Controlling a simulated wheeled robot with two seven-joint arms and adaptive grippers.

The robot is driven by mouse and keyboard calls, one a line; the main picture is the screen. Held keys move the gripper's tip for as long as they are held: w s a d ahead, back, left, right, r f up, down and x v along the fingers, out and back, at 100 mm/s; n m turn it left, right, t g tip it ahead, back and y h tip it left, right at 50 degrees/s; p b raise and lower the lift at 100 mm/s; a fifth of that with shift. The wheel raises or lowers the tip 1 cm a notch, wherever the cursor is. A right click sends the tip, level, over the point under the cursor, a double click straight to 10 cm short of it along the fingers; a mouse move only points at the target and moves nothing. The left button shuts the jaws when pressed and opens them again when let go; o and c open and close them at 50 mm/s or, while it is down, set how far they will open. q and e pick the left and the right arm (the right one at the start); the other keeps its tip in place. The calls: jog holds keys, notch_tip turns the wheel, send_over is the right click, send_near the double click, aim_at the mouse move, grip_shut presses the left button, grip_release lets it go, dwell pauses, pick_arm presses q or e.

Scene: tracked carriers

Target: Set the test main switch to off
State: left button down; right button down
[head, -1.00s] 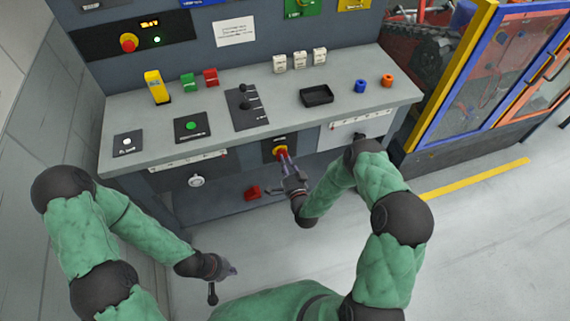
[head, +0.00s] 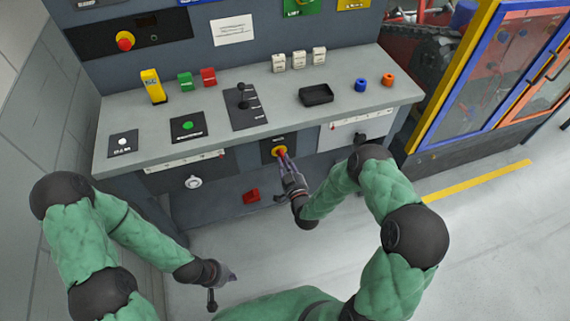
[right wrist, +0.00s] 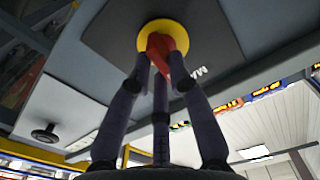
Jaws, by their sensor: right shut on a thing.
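The main switch, a red handle on a round yellow plate (head: 280,150), sits on a dark square panel on the front of the console. In the right wrist view the red handle (right wrist: 160,47) stands in front of the yellow plate (right wrist: 181,33) and looks tilted. My right gripper (head: 284,160) is shut on the red handle, with its fingertips on either side of it in the right wrist view (right wrist: 155,74).
The console top (head: 280,120) carries a lever panel (head: 245,107), a black tray (head: 316,94), and several buttons and coloured blocks. A red emergency button (head: 125,40) is on the dark upper panel. A red object (head: 251,196) lies below the console. A fenced cell (head: 490,80) stands right.

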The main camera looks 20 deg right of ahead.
jog(key=shift+n, duration=0.7)
jog(key=c, duration=1.1)
grip_release()
jog(key=shift+c, duration=0.2)
jog(key=shift+s, duration=0.1)
jog(key=s, duration=1.2)
jog(key=shift+d, duration=0.2)
jog(key=shift+w, duration=0.15)
